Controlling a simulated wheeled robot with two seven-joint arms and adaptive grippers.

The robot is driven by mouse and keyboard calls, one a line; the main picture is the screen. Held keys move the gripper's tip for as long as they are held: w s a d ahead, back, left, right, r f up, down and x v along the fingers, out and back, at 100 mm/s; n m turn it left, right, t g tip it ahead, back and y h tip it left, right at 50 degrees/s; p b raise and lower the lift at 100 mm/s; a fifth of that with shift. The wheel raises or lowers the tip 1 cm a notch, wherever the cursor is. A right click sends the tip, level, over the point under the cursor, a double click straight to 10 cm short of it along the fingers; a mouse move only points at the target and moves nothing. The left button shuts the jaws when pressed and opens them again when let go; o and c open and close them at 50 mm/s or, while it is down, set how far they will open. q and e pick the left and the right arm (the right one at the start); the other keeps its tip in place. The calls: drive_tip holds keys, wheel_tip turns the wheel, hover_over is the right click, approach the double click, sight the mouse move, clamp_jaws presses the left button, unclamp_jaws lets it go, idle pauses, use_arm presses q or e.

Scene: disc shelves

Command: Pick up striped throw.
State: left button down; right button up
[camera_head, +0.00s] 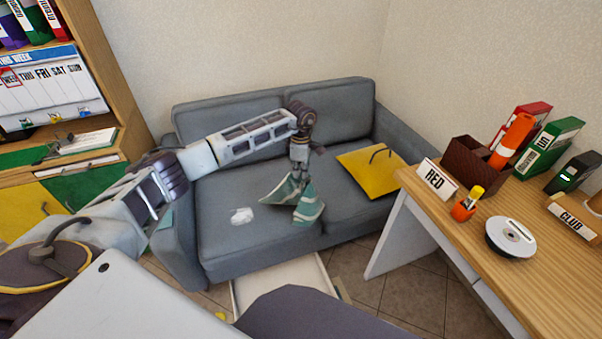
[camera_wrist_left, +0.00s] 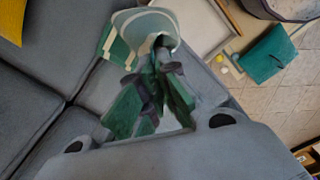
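The striped throw (camera_head: 307,208), green and white, is bunched up at the middle of the grey sofa's seat front. In the left wrist view the throw (camera_wrist_left: 150,22) gathers between my fingers and spreads out beyond them in folds. My left gripper (camera_head: 299,172) points down at the throw's peak; in the left wrist view the gripper (camera_wrist_left: 158,75) is closed on the cloth. Folds hide parts of the fingertips. I cannot tell whether the throw's lower edge touches the seat. My right gripper is not in view.
The grey sofa (camera_head: 225,190) carries a yellow flat item (camera_head: 370,170) with a dark loop and a small white crumpled thing (camera_head: 242,216). A white tray (camera_head: 285,280) lies on the floor in front. A wooden desk (camera_head: 540,260) stands at right, a shelf (camera_head: 115,60) at left.

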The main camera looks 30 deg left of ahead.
use_arm(q)
wheel_tip(320, 180, up, 8)
drive_tip(key=p, duration=0.4)
drive_tip(key=shift+f, duration=0.25)
wheel_tip(320, 180, up, 9)
drive_tip(key=p, duration=0.5)
idle(0.4)
wheel_tip(320, 180, up, 9)
drive_tip(key=p, duration=0.5)
drive_tip(key=shift+p, duration=0.3)
